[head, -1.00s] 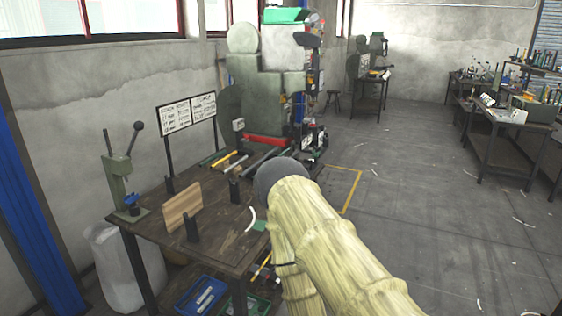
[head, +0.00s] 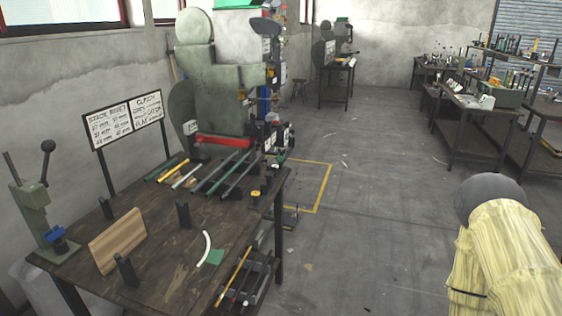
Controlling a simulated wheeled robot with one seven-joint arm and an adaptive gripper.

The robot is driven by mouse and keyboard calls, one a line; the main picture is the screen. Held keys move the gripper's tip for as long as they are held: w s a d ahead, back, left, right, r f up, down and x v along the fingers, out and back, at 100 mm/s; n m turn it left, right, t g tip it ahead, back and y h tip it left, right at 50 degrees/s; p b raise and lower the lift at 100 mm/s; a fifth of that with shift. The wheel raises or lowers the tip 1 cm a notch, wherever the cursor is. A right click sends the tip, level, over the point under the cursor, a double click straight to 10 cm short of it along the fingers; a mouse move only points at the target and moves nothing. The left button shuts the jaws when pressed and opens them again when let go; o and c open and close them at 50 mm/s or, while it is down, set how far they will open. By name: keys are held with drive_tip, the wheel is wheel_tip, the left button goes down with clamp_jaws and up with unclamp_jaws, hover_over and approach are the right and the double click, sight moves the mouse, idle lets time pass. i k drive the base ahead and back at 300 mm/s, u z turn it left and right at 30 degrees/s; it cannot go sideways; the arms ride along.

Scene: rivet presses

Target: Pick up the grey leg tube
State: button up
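Several slim tubes and rods lie side by side at the far end of the wooden workbench (head: 165,255), in front of the big green press. Among them are a pale grey tube (head: 186,175), darker grey tubes (head: 222,174), a yellow one (head: 172,168) and green ones at both sides. I cannot tell for sure which one is the grey leg tube. Nothing covers the tubes. My arm, in a pale yellow sleeve with a grey rounded end, is at the lower right, well apart from the bench. My gripper's fingers do not show.
A small lever press (head: 36,210), a wooden block (head: 117,240), black upright holders (head: 183,214), a white curved strip (head: 203,248) and a sign board (head: 124,122) are on the bench. The big press (head: 215,85) stands behind. The floor right of the bench is open.

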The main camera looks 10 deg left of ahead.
sight(222, 164)
drive_tip(key=z, duration=0.2)
drive_tip(key=i, duration=0.95)
drive_tip(key=u, duration=0.7)
drive_tip(key=i, duration=0.85)
drive_tip(key=u, duration=0.8)
drive_tip(key=k, duration=1)
drive_tip(key=z, duration=0.7)
drive_tip(key=i, duration=0.65)
drive_tip(key=u, duration=2.3)
